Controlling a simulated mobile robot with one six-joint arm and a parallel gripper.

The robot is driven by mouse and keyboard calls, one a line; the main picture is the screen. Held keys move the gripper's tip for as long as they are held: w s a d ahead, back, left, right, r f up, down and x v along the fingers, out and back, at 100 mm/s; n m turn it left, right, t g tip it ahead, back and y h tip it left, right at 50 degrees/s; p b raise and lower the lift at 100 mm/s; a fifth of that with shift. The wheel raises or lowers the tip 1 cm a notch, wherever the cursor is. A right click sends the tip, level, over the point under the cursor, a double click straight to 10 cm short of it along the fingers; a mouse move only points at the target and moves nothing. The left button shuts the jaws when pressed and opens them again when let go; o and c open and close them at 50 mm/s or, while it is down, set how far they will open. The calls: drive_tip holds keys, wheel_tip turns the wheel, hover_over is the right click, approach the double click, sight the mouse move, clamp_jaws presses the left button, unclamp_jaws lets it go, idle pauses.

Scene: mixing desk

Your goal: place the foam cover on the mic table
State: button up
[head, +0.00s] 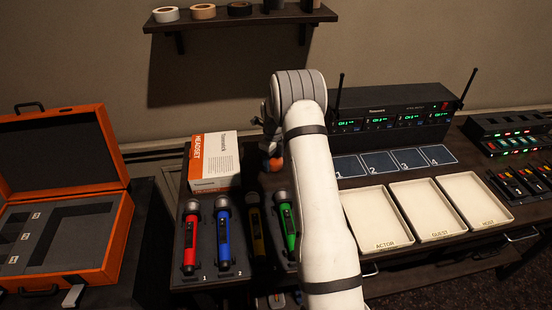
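The mic table (248,182) is the dark surface at centre-left. Red (191,240), blue (224,235), yellow (257,230) and green (288,225) microphones lie in grey holders on it. A small rounded orange thing (272,163) shows beside my arm, above the yellow microphone. It may be a foam cover, but it is partly hidden and too small to be sure. My arm reaches up the middle and bends down behind itself. My gripper's fingers are hidden by the arm, so I cannot tell whether they hold anything.
A HEADSET box (213,162) stands behind the microphones. An open orange case (125,215) is at left. Trays marked ACTOR (383,246), GUEST (432,236) and HOST (489,224) lie at right, before numbered pads (384,162) and a receiver with antennas (400,115). A shelf (235,22) hangs above.

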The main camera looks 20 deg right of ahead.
drive_tip(key=shift+o, duration=1)
drive_tip(key=shift+r, duration=0.2)
wheel_tip(320, 180, up, 12)
drive_tip(key=b, duration=0.1)
drive_tip(key=s+a+r+n, duration=0.5)
drive_tip(key=s+r+n, duration=0.2)
drive_tip(key=r, duration=0.2)
drive_tip(key=s+a+r+n+t, duration=0.1)
drive_tip(key=s+a+r+n, duration=0.1)
drive_tip(key=s+n, duration=0.4)
drive_tip(key=s+a+r+n, duration=0.2)
drive_tip(key=s+a+n, duration=0.15)
drive_tip(key=s, duration=0.45)
drive_tip(key=s+a+r+n+t, duration=0.1)
drive_tip(key=s+r+n, duration=0.2)
drive_tip(key=s+n, duration=0.3)
drive_tip(key=s+a+f+n+t, duration=0.1)
drive_tip(key=s+f+n, duration=0.2)
drive_tip(key=s+n, duration=0.3)
drive_tip(key=s, duration=0.5)
drive_tip(key=shift+s+a+n, duration=0.15)
drive_tip(key=shift+s+n, duration=0.15)
drive_tip(key=shift+n, duration=0.05)
